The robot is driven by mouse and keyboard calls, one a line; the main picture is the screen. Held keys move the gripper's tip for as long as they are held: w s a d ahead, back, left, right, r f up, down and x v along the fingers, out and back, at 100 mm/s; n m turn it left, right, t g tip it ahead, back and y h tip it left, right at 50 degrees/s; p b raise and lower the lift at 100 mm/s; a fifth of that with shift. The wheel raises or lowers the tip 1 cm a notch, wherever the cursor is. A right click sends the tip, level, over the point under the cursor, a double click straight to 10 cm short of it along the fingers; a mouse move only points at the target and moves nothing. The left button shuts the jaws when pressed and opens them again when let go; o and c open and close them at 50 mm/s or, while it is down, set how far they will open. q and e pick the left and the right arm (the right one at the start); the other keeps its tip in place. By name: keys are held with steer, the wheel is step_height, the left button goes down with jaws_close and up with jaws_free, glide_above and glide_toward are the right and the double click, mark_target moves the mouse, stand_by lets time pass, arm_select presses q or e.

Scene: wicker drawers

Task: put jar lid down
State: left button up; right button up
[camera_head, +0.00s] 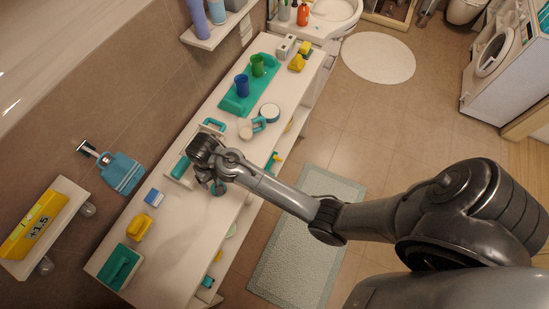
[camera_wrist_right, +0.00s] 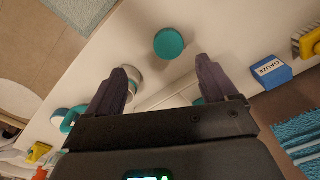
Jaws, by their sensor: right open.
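The teal round jar lid (camera_wrist_right: 168,43) lies flat on the white shelf top, just ahead of and between my right gripper's fingertips in the wrist view. The lid is apart from both fingers. A pale round jar (camera_wrist_right: 134,77) stands partly behind the left finger; I cannot tell if the lid belongs to it. My left gripper is not in view.
The blue gauze box (camera_wrist_right: 271,73) and a yellow brush (camera_head: 140,227) lie towards one end. A teal tray (camera_head: 234,106) with blue and green cups, and a round white container (camera_head: 270,112), stand towards the other. Bare surface surrounds the lid.

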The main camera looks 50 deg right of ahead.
steer(key=s+d+r+n+t, duration=0.1)
steer(key=s+d+r+n, duration=0.1)
steer(key=s, duration=0.9)
steer(key=s+d+r+n+t, duration=0.2)
steer(key=s+d+r+n, duration=0.1)
steer(key=s, duration=0.9)
steer(key=shift+r+n, duration=0.15)
steer(key=shift+n, duration=0.15)
steer(key=shift+s+d, duration=0.1)
